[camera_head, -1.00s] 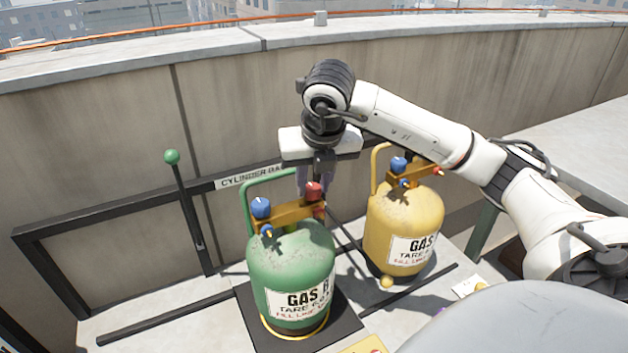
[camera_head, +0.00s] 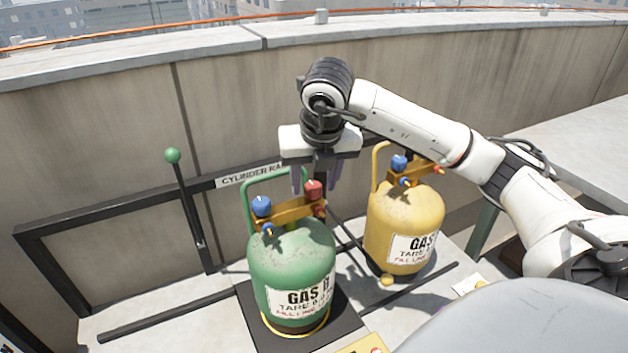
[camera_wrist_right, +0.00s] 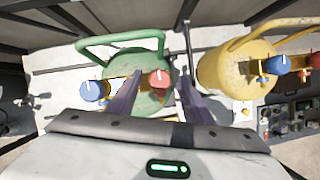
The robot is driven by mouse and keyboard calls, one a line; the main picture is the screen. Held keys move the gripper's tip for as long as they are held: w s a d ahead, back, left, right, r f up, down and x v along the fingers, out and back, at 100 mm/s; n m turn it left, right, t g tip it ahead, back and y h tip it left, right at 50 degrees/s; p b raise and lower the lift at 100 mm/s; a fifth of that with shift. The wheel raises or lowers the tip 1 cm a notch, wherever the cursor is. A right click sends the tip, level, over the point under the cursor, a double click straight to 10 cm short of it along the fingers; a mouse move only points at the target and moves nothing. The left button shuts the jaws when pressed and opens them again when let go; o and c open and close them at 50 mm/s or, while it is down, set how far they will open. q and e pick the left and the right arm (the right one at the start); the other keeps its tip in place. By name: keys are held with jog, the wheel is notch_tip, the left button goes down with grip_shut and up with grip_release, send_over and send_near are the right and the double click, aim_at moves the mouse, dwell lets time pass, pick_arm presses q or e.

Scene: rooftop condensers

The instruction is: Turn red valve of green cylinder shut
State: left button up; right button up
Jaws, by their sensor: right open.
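The green cylinder (camera_head: 290,262) stands upright on a dark square plate, with a green handle and a brass manifold on top. Its red valve (camera_head: 314,191) is on the right end of the manifold, and its blue valve (camera_head: 261,206) is on the left end. My right gripper (camera_head: 316,178) points down at the red valve, open and empty. In the right wrist view the red valve (camera_wrist_right: 158,79) shows between the two spread fingers; I cannot tell whether they touch it. My left gripper is not in view.
A yellow cylinder (camera_head: 405,228) with its own blue and red valves stands close on the right. A black rack (camera_head: 120,212) and a green-knobbed lever (camera_head: 172,156) are at the left. The concrete parapet (camera_head: 110,130) runs behind.

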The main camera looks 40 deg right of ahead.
jog(key=p+v, duration=0.2)
jog(key=v, duration=0.8)
jog(key=shift+s+a+r, duration=0.1)
